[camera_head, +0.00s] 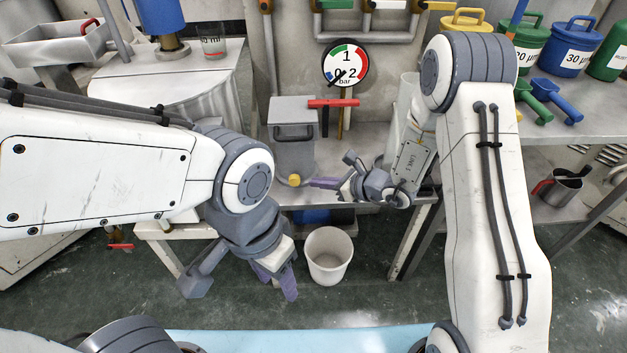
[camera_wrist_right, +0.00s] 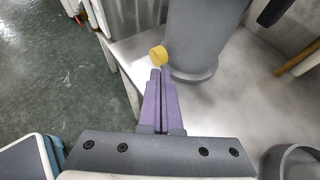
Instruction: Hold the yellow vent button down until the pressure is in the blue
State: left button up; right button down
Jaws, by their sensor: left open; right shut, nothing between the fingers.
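The yellow vent button (camera_head: 294,180) sits low on the front of the grey vessel (camera_head: 293,150) on the bench. My right gripper (camera_head: 313,183) is shut and empty, its purple fingertips just right of the button. In the right wrist view the button (camera_wrist_right: 158,55) lies just beyond the fingertips (camera_wrist_right: 160,71); a small gap shows in the head view. The round pressure gauge (camera_head: 345,64) has green, red and blue bands. Its dark needle points to the lower left, near the blue; its exact reading is too small to tell. My left gripper (camera_head: 276,282) is open and empty, below the bench front.
A red-handled valve (camera_head: 333,103) is beside the vessel top. A white bucket (camera_head: 328,256) stands on the floor under the bench. Yellow, green and blue canisters (camera_head: 567,49) and scoops (camera_head: 556,99) stand on the right shelf. A steel tank (camera_head: 165,80) is at left.

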jog(key=p+v, duration=0.1)
jog(key=v, duration=0.8)
jog(key=shift+r, duration=0.2)
jog(key=shift+s, duration=0.15)
jog(key=s+a+r+n+g, duration=0.3)
jog(key=s+a+n+g, duration=0.1)
jog(key=s+a+n, duration=0.25)
jog(key=s+a+r+n+g, duration=0.4)
jog(key=s+a+n+g, duration=0.1)
jog(key=s+n, duration=0.25)
jog(key=s+d+r+n+g+h, duration=0.25)
jog(key=s+n+h, duration=0.35)
jog(key=s+n, duration=0.7)
jog(key=d+r+n+t+h+p, duration=0.1)
jog(key=d+r+n+t+p, duration=0.1)
jog(key=r+p, duration=0.8)
jog(key=d+r+n+t+h+p, duration=0.2)
jog(key=r+n+p, duration=0.2)
jog(key=r+p, duration=0.6)
jog(key=shift+r+p, duration=0.35)
jog(key=shift+r, duration=0.55)
